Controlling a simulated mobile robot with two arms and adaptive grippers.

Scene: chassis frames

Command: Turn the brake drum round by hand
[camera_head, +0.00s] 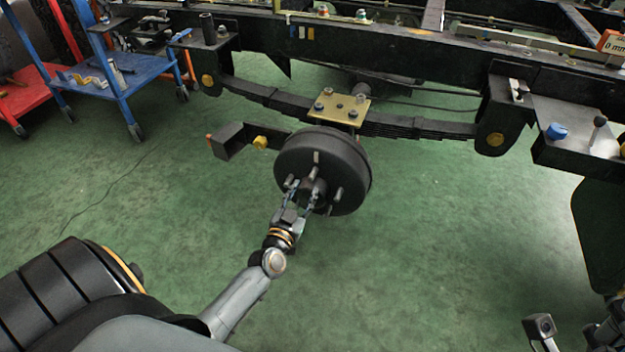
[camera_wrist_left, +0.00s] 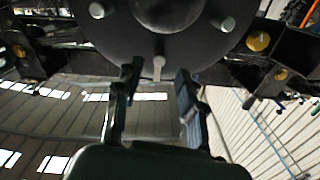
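The brake drum (camera_head: 330,160) is a black round drum with wheel studs on its face, below the leaf spring. It fills the top of the left wrist view (camera_wrist_left: 105,38), with its hub (camera_wrist_left: 167,8) in the middle. My left gripper (camera_head: 302,190) reaches up to the lower part of the drum face. In the left wrist view its two fingers (camera_wrist_left: 158,78) are apart, one on each side of a stud (camera_wrist_left: 158,66). I see gaps between the stud and both fingers. Only part of what looks like my right arm's end shows at the bottom right corner; its fingers are not clear.
The leaf spring (camera_head: 410,127) and the black chassis rail (camera_head: 400,45) run above and behind the drum. A brass-coloured plate (camera_head: 338,108) with bolts sits on the spring. A blue trolley (camera_head: 100,77) and a red one (camera_head: 22,97) stand at the upper left. The green floor around is clear.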

